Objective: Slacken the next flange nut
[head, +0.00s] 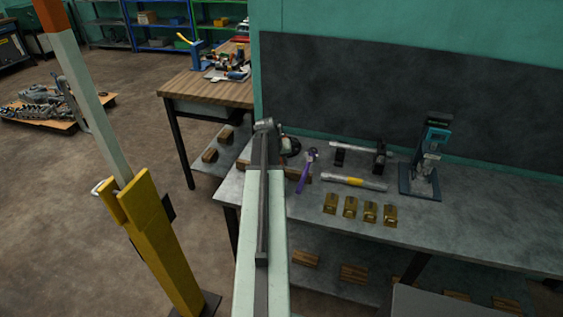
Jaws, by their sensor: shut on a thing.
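My pale green arm reaches up the middle of the head view and ends in a grey joint over the left end of the bench. I cannot make out the jaws of my gripper or anything held in them. No flange nut can be told in this view. A purple-handled tool (307,170) is at the bench's left end, just right of my arm. A grey bar tool with a yellow band (353,182) lies to the right of it.
The grey bench (470,215) holds several brass-coloured blocks (330,203), a bar on black supports (358,147) and a small press (430,160). A yellow post (160,245) stands left. A wooden-topped table (212,90) is behind. Open floor (120,150) lies left.

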